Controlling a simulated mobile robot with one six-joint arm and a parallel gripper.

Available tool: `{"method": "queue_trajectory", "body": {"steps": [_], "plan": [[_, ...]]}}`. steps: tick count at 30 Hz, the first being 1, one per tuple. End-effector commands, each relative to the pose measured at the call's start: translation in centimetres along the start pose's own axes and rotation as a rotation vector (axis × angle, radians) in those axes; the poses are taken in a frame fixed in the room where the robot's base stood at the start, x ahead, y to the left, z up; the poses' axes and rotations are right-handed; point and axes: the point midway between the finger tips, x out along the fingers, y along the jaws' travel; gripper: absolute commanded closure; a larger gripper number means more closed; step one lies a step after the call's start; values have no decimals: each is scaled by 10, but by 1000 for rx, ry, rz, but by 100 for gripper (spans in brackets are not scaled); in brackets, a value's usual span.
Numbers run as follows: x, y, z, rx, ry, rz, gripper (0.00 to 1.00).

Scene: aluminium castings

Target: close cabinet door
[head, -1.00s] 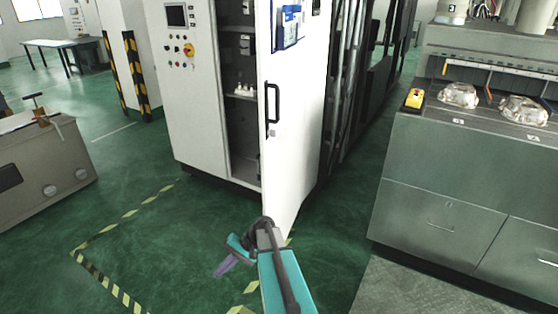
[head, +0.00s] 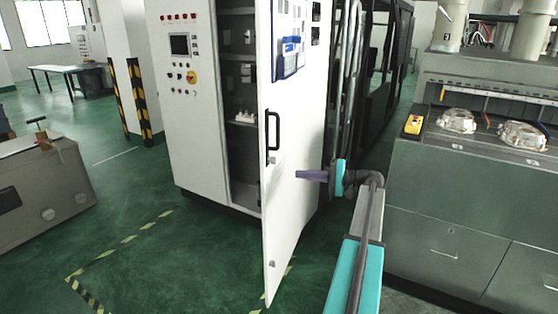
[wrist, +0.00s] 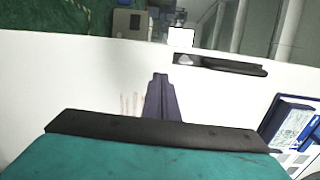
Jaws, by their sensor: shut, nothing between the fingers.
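The white cabinet door (head: 295,120) stands open, swung out from the cabinet (head: 190,120), and the dark shelves inside show through the gap. A black handle (head: 272,130) is on the door near its free edge; it also shows in the wrist view (wrist: 220,65). My gripper (head: 300,174) is shut and empty, its purple fingers pointing left in front of the door's panel, to the right of the handle and a little lower. In the wrist view my gripper (wrist: 161,78) is over the white panel. I cannot tell whether the fingertips touch it.
A grey machine bench (head: 450,200) with castings (head: 457,121) stands close on the right of my arm. A yellow-black striped post (head: 138,95) is left of the cabinet. The green floor left of the door is clear, with striped tape (head: 120,245).

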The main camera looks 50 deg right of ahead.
Motion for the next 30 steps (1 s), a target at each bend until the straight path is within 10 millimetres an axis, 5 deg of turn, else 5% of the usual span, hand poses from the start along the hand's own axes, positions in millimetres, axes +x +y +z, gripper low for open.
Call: {"method": "queue_trajectory", "body": {"steps": [3,9,22,30], "plan": [[-29,-27,-11,-24,26,-41,100],[-43,-40,-14,-36,37,-65,100],[-38,-40,-14,-36,36,-64,100],[-15,-43,-14,-35,35,-64,100]]}}
